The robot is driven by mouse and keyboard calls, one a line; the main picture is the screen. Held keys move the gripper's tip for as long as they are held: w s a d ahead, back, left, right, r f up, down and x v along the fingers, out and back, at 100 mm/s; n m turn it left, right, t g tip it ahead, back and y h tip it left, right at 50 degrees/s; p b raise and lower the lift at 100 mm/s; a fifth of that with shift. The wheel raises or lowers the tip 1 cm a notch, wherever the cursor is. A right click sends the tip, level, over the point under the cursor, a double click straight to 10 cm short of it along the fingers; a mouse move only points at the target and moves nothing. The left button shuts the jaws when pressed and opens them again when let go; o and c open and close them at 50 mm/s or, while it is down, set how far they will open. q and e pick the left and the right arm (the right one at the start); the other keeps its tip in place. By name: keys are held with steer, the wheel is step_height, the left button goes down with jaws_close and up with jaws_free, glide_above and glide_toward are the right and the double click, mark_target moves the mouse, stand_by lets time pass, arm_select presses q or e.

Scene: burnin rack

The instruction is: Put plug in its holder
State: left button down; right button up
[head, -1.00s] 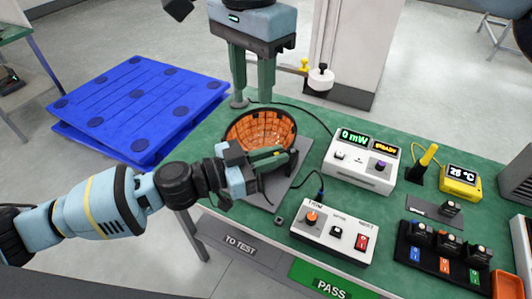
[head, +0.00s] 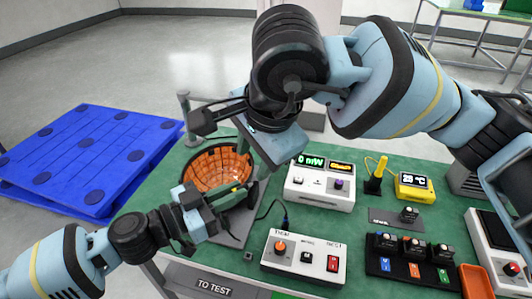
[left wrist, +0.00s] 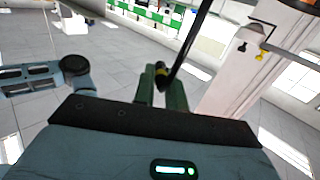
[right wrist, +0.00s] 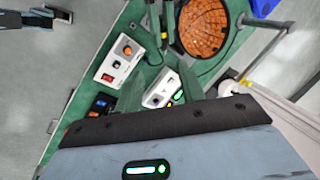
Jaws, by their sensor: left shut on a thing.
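My left gripper (head: 240,192) is shut at the near right edge of the orange-lined round bowl (head: 205,168). In the left wrist view its green fingers (left wrist: 161,98) close on a small dark piece with a yellow band, seemingly the plug (left wrist: 161,72). A thin black line, perhaps its cable, runs up from there. My right gripper is above the bench, right of the bowl; in the right wrist view its fingers (right wrist: 158,88) are apart with nothing seen between them. A yellow post in a black base (head: 375,181) stands right of the meter; I cannot tell if it is the plug's holder.
The white meter (head: 320,187) and switch box (head: 303,257) stand mid-bench, with a cable at the box's back. A black rack of modules (head: 410,262), a yellow thermometer (head: 413,186) and an orange tray (head: 476,281) lie right. A blue pallet (head: 85,155) is on the floor.

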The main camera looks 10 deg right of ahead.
mark_target(249, 185)
steer(key=shift+m+t, duration=0.5)
steer(key=shift+m, duration=0.1)
steer(key=x, duration=0.4)
steer(key=d+x, duration=0.1)
steer(key=x, duration=0.6)
steer(key=shift+w+d+f, duration=0.1)
steer(key=shift+w+f, duration=0.05)
steer(key=shift+f, duration=0.3)
jaws_close()
arm_select(q)
steer(key=c, duration=1.4)
jaws_free()
steer(key=shift+o, duration=0.2)
steer(key=v, duration=1.2)
